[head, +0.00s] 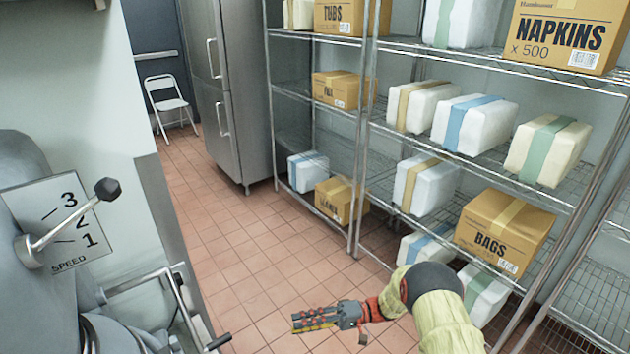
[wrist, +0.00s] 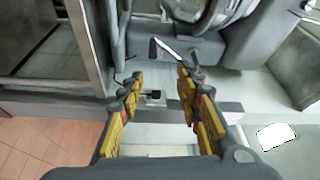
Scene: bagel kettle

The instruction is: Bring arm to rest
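My gripper (head: 298,322) is at the bottom centre of the head view. It points left over the tiled floor, at the end of my arm, which comes in from the lower right. In the wrist view my gripper (wrist: 157,82) has its two yellow-and-black fingers apart, with a clear gap between them. Nothing is held in the gap. The grey machine and a pale surface show beyond the fingertips.
A grey mixer (head: 40,260) with a speed lever stands at the left. Wire shelving (head: 480,65) with wrapped packs and boxes, including a BAGS box (head: 504,231), lines the right. A steel fridge (head: 230,90) and white chair (head: 168,98) stand behind. Tiled floor (head: 225,240) is clear between.

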